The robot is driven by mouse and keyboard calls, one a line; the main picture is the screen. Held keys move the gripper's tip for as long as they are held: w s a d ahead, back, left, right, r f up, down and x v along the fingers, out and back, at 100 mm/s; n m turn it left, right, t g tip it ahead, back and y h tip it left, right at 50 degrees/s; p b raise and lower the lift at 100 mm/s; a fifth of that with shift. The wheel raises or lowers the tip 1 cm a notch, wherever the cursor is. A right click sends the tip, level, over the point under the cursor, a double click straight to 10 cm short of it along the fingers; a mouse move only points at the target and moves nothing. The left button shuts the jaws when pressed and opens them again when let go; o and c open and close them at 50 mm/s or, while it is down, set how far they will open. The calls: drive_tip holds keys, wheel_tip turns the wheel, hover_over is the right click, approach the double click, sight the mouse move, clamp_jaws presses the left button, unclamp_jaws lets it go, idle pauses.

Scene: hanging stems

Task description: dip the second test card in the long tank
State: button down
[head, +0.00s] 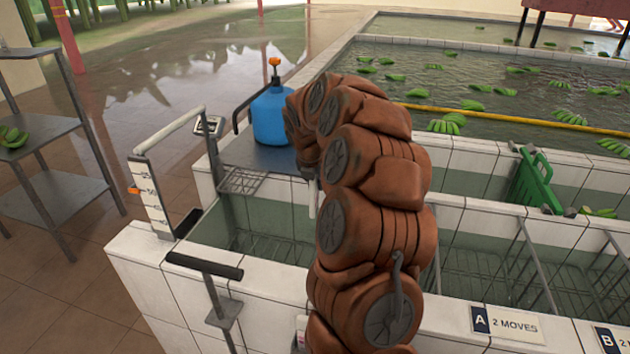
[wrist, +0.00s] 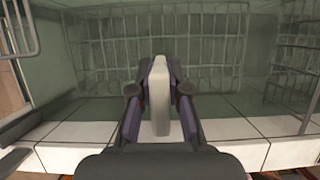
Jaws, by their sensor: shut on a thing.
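My gripper (wrist: 160,100) is shut on a white, narrow, round-ended piece (wrist: 160,72), seen nearly end-on; it looks like a test card, but no marking shows to tell which. In the head view my arm hides most of the gripper, and a thin white strip (head: 313,196) shows at the arm's left edge. The piece is above a white-tiled tank (head: 185,290) with green inner walls and wire racks (wrist: 210,50). In the wrist view the tank's white rim (wrist: 230,130) runs across below the fingertips. Whether the piece touches water cannot be told.
A level gauge (head: 152,195) and a dark T-handle (head: 205,266) stand at the tank's left end. A blue bottle (head: 270,118) stands on a ledge behind. Bananas float in the large pool (head: 480,65) behind. A metal shelf (head: 65,190) is at left.

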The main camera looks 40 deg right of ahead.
wheel_tip(320, 180, down, 19)
drive_tip(key=b, duration=1.5)
drive_tip(key=shift+b, duration=0.4)
idle(0.8)
wheel_tip(320, 180, up, 17)
drive_tip(key=p, duration=1.5)
wheel_tip(320, 180, up, 10)
drive_tip(key=p, duration=0.8)
drive_tip(key=shift+f, duration=0.1)
idle(0.8)
